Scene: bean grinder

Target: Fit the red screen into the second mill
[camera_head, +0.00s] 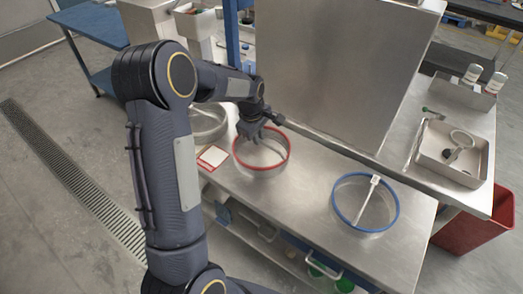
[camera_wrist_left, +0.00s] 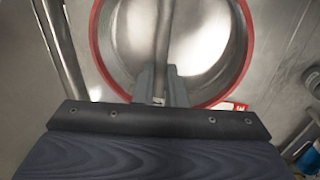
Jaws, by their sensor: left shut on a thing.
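My left gripper (camera_head: 251,134) is over the screen's far left side. In the wrist view its fingers (camera_wrist_left: 158,75) are closed on the bar. Whether the screen rests on the bench or hangs just above it, I cannot tell. I cannot make out which thing is the second mill. My right gripper is not in view.
A blue-rimmed screen (camera_head: 390,216) with a pale bar stands right on the steel bench (camera_head: 310,190). A plain steel bowl (camera_head: 207,134) and a red-edged card (camera_head: 212,157) are left. A big steel panel (camera_head: 335,65) rises behind. A tray (camera_head: 425,152) lies right.

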